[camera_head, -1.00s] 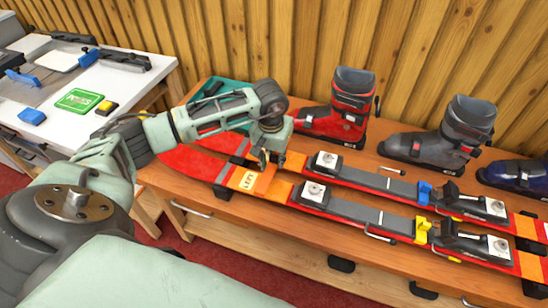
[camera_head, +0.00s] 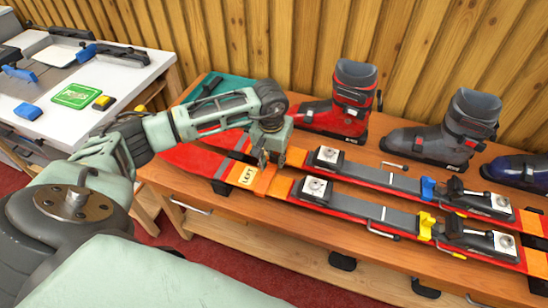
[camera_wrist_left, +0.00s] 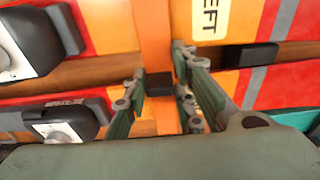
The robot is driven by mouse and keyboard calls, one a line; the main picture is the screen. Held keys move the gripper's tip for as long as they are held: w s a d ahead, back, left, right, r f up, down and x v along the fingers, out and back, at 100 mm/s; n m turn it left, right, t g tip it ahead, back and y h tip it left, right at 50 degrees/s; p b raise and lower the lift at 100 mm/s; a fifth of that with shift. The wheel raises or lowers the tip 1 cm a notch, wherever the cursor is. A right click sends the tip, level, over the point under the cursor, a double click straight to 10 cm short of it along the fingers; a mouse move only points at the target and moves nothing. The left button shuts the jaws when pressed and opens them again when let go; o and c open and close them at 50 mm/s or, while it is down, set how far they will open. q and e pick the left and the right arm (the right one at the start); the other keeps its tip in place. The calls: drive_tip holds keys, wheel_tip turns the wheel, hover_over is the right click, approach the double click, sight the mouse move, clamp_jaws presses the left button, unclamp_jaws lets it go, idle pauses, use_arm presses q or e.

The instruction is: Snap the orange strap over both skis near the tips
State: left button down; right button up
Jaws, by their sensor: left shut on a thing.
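Two red skis lie side by side on the wooden bench: the near ski (camera_head: 350,208) carries a LEFT label (camera_head: 247,175), the far ski (camera_head: 378,177) lies behind it. The orange strap (camera_head: 264,181) lies across the near ski beside the label; in the left wrist view the strap (camera_wrist_left: 154,35) leads to a dark block (camera_wrist_left: 158,85) between my fingers. My left gripper (camera_head: 272,160) points down over the skis and is shut on the strap's dark end (camera_wrist_left: 158,85). The strap's far part is hidden by the gripper. My right gripper is not in view.
Red (camera_head: 345,100), grey (camera_head: 445,135) and blue (camera_head: 518,170) boots stand behind the skis. A teal tray (camera_head: 225,90) sits at the back left. A white side table (camera_head: 120,88) stands to the left. Bindings with blue and yellow parts sit on the skis.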

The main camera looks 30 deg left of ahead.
sight(274, 156)
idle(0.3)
use_arm(q)
drive_tip(key=c, duration=1.4)
unclamp_jaws()
drive_tip(key=shift+o, duration=0.5)
drive_tip(key=o, duration=0.4)
drive_tip(key=shift+r+p, duration=2.65)
drive_tip(key=shift+r, duration=2.35)
